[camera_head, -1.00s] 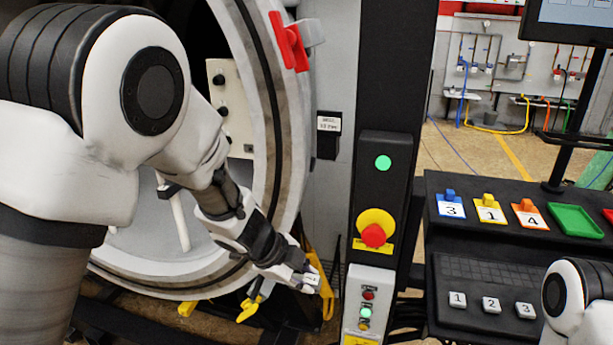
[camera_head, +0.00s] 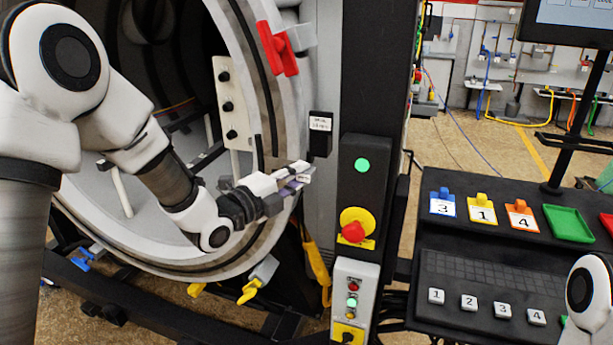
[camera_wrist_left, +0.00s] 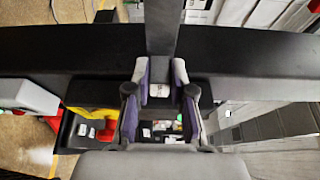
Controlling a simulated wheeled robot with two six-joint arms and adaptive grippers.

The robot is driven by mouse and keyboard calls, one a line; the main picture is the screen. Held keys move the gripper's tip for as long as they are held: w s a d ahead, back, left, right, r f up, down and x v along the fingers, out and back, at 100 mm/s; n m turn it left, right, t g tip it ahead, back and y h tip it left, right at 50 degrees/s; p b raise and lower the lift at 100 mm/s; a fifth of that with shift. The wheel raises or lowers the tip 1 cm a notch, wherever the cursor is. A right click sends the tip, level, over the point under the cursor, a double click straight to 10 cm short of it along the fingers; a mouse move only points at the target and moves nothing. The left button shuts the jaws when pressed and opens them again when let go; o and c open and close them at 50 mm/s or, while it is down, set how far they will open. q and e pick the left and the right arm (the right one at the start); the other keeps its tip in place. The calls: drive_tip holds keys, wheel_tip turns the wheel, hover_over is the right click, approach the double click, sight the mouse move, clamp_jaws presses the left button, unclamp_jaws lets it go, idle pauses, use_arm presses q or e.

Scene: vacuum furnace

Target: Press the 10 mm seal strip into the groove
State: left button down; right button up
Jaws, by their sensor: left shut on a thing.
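My left gripper (camera_head: 295,178) is beside the inner side of the furnace's round flange (camera_head: 293,110), close to its face; contact cannot be told. In the left wrist view its fingers (camera_wrist_left: 161,78) are shut on a narrow grey bar with a small white patch at its end, seemingly the seal strip (camera_wrist_left: 161,30). The head view hides most of it behind the fingers. A dark curved line, the groove (camera_head: 262,85), follows the flange; its part near the gripper is covered. My right gripper is out of view; only part of my right arm shows at lower right.
A red clamp (camera_head: 277,48) sits high on the flange. A small black labelled box (camera_head: 320,133) and a dark column with a red button (camera_head: 353,231) stand just right of the gripper. A black console with numbered keys (camera_head: 485,305) and a green tray (camera_head: 572,223) is farther right.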

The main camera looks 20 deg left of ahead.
use_arm(q)
drive_tip(key=shift+w+a+f+p, duration=0.1)
drive_tip(key=shift+w+a+p, duration=0.2)
drive_tip(key=shift+w, duration=1.45)
drive_tip(key=shift+w+a+f+p, duration=0.15)
drive_tip(key=shift+w+a, duration=0.2)
drive_tip(key=shift+w, duration=1.4)
drive_tip(key=shift+w+a+r+p, duration=0.1)
drive_tip(key=shift+w+a+p, duration=0.2)
drive_tip(key=shift+w, duration=1.45)
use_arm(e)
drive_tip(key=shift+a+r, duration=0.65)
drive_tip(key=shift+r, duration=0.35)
use_arm(q)
drive_tip(key=shift+d, duration=0.1)
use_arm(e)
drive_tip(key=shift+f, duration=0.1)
use_arm(q)
drive_tip(key=shift+b, duration=0.45)
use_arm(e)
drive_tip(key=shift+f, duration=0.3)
